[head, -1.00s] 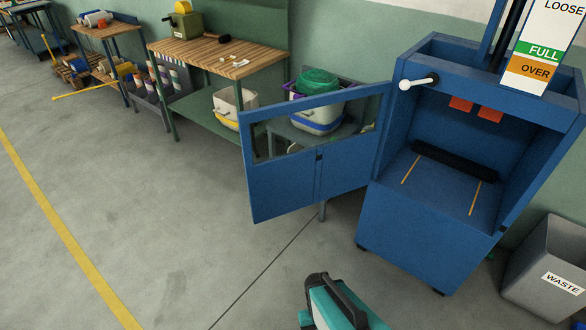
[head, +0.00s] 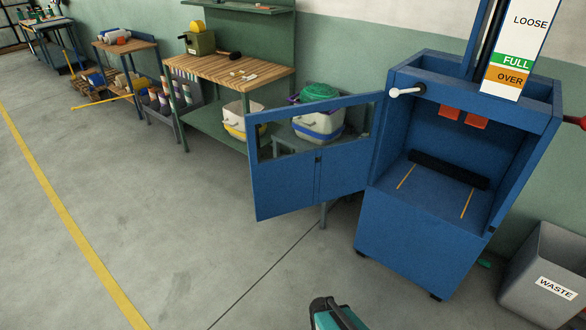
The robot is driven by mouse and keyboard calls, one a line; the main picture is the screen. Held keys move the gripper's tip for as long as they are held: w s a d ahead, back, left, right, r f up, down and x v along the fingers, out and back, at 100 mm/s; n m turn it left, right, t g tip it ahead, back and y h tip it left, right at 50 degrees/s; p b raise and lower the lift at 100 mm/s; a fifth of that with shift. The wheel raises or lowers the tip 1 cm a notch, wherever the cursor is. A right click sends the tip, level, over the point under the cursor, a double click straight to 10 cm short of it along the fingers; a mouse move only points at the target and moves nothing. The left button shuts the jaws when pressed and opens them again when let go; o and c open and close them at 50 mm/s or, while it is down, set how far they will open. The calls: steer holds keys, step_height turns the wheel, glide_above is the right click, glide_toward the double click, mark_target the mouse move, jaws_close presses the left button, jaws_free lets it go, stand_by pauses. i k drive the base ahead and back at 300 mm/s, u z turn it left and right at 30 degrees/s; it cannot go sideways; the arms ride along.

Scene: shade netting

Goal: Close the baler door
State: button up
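The blue baler (head: 418,228) stands at the right with its front opening exposed. Its blue door (head: 283,187) is wide open, hinged on the baler's left side and swung out to the left. The door has a window-like cutout in its upper half and a solid panel below. A white-tipped handle (head: 405,91) sticks out at the top left of the baler's opening. Inside the chamber a dark bar (head: 448,170) lies across the floor, with two orange-red blocks above.
A grey waste bin (head: 552,262) stands right of the baler. A teal and black part (head: 333,316) shows at the bottom edge. Floor left of the door is clear.

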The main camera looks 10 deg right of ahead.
mark_target(293, 182)
steer(key=u, duration=0.85)
steer(key=i, duration=0.5)
steer(key=u, duration=1.7)
steer(key=i, duration=0.2)
steer(key=z, duration=0.8)
